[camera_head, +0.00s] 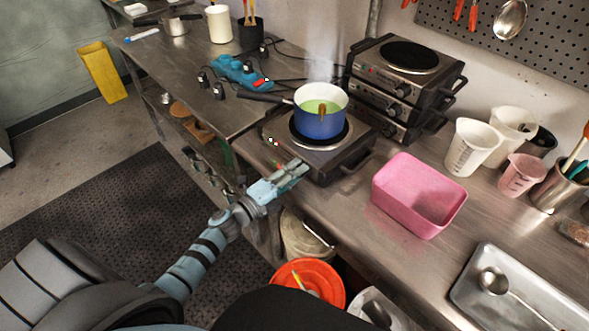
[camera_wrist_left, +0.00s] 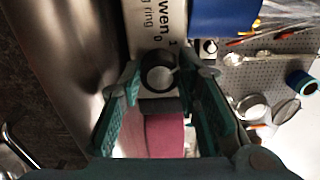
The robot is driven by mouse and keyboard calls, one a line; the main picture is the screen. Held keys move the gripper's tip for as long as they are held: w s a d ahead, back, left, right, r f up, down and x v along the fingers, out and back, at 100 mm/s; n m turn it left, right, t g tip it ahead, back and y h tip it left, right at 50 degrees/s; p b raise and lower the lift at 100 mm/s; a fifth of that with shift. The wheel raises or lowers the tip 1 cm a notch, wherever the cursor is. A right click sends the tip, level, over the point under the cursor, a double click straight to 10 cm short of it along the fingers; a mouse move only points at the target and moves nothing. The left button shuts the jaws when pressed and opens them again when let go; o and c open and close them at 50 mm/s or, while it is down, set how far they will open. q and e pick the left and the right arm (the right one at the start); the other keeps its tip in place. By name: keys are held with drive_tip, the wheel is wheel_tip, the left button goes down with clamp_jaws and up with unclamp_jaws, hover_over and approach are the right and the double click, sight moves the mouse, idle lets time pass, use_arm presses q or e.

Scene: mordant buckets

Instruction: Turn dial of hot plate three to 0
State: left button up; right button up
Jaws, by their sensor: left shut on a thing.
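The hot plate (camera_head: 352,145) under a blue pot (camera_head: 320,124) stands on the steel bench. My left gripper (camera_head: 298,170) reaches its front panel and hides the dial in the head view. In the left wrist view the dark round dial (camera_wrist_left: 158,74) sits between the fingertips of my left gripper (camera_wrist_left: 161,70), which is shut on it. Printed lettering and a small 0 show beside the dial; its pointer setting is too small to read. My right gripper is not in view.
Stacked hot plates (camera_head: 397,90) stand behind on the right. A pink tub (camera_head: 420,192) is on the bench to the right of the gripper. The pot's handle (camera_head: 265,97) points left. An orange bucket (camera_head: 312,277) stands below the bench edge.

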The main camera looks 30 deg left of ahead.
use_arm(q)
drive_tip(key=n+p, duration=0.3)
drive_tip(key=n, duration=0.3)
drive_tip(key=n+p, duration=0.2)
drive_tip(key=n, duration=0.4)
idle(0.4)
drive_tip(key=o, duration=1.2)
drive_tip(key=shift+f, duration=0.1)
drive_tip(key=shift+c, duration=0.2)
drive_tip(key=v, duration=1.2)
